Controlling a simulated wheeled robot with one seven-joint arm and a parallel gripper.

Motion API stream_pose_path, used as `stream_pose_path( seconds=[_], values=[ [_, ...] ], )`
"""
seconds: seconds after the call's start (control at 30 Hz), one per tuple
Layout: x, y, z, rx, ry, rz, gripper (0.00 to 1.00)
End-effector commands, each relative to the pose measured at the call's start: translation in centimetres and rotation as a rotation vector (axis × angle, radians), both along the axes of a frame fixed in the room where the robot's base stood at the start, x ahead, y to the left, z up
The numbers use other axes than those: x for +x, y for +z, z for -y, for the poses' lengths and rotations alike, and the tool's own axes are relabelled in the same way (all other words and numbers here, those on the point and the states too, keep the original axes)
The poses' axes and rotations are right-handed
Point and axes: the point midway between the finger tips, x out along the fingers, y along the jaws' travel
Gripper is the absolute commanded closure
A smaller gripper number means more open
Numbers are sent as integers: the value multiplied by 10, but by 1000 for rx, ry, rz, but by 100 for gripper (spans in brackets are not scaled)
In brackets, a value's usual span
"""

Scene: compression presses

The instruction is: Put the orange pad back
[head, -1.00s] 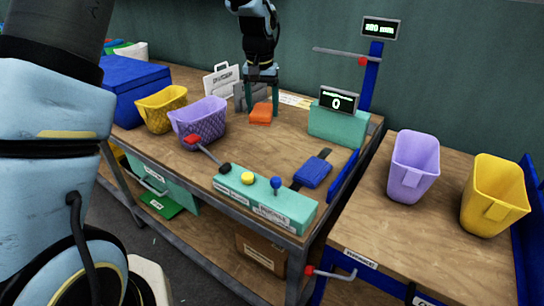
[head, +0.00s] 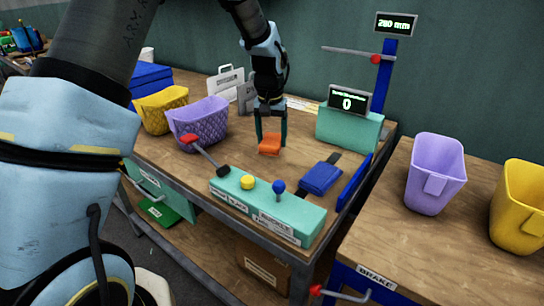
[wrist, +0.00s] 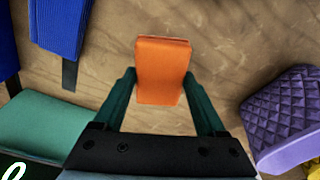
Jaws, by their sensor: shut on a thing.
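The orange pad (head: 270,144) is a small flat block. It is between the two dark green fingers of my gripper (head: 271,138), in front of the teal unit whose display reads 0. In the wrist view the orange pad (wrist: 162,75) shows between the fingertips of my gripper (wrist: 160,82), extending past them. My gripper is shut on it. I cannot tell how far the pad is above the wooden bench (head: 228,165).
A purple basket (head: 198,128) and a yellow basket (head: 160,108) stand left. A teal control box (head: 265,208) with a red-handled lever (head: 205,153) is in front. A blue pad (head: 321,178) lies right. The teal display unit (head: 348,130) and blue post (head: 385,80) stand behind right.

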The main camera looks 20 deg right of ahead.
Motion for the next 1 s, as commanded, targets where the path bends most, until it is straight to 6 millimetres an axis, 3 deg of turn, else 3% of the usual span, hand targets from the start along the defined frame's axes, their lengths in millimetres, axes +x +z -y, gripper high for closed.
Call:
stream_pose_path(
  seconds=[0.5, 0.87, 0.9, 1.0],
  values=[
    [0, -56, 0, 2, 0, -1, 97],
    [0, -61, 0, 0, 0, 0, 97],
    [0, -60, 0, -1, 0, 1, 22],
    [0, -60, 0, -1, 0, 1, 11]
  ],
)
